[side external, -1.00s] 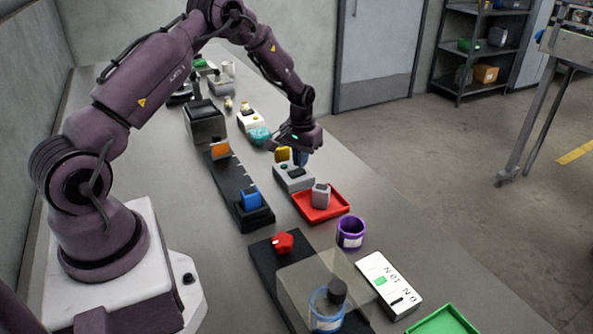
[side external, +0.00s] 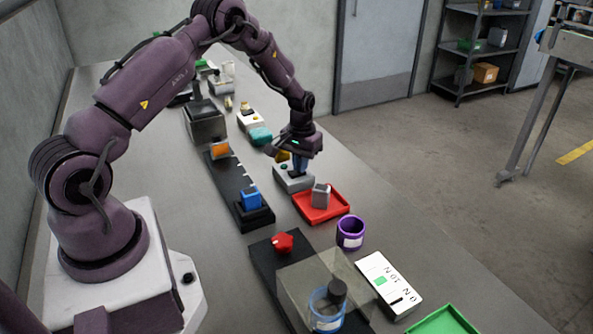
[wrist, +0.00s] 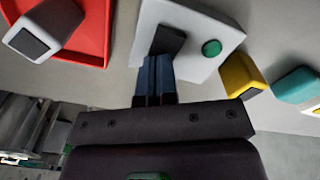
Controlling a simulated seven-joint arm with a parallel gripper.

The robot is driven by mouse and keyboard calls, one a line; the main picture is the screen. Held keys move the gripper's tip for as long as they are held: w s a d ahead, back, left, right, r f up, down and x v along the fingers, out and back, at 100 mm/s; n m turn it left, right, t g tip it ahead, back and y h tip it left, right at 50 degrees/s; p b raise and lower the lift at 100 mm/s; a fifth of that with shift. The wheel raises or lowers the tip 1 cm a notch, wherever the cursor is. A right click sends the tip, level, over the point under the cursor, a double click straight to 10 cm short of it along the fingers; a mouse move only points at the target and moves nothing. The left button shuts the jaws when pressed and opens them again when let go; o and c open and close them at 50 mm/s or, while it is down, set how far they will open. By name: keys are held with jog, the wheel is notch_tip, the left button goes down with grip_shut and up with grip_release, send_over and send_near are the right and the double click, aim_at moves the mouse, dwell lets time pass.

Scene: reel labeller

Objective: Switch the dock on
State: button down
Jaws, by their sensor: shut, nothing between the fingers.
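A light grey box (side external: 293,180), which looks like the dock, stands mid-bench with a round green button or lamp on top. In the wrist view the box (wrist: 190,18) shows the green round part (wrist: 211,48) and a black raised part (wrist: 167,40), which looks like a switch. My gripper (side external: 299,170) points down over the box, fingers closed and empty. In the wrist view the blue fingertips (wrist: 155,60) are at the black part's near edge and hide some of it; I cannot tell whether they touch.
A red tray (side external: 322,206) with a grey block (side external: 321,195) lies directly beside the box. A yellow block (wrist: 241,75) and a teal item (side external: 260,136) are on its other side. A black rail base with a blue block (side external: 250,198) runs alongside. A purple cup (side external: 350,232) stands nearer the camera.

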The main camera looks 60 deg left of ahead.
jog(key=shift+r, duration=3.45)
jog(key=s, duration=0.1)
jog(key=d, duration=0.1)
jog(key=s, duration=0.1)
jog(key=shift+s+d+f+g, duration=0.15)
jog(key=shift+s+f+g, duration=0.2)
jog(key=shift+g, duration=0.05)
jog(key=s+d+r+m+t, duration=0.3)
jog(key=s+d+r, duration=0.6)
jog(key=r, duration=0.3)
jog(key=s+d+r+m+t, duration=0.3)
jog(key=s+d+r, duration=0.7)
jog(key=s+r, duration=0.2)
jog(key=shift+s+r, duration=0.2)
jog(key=shift+r, duration=0.2)
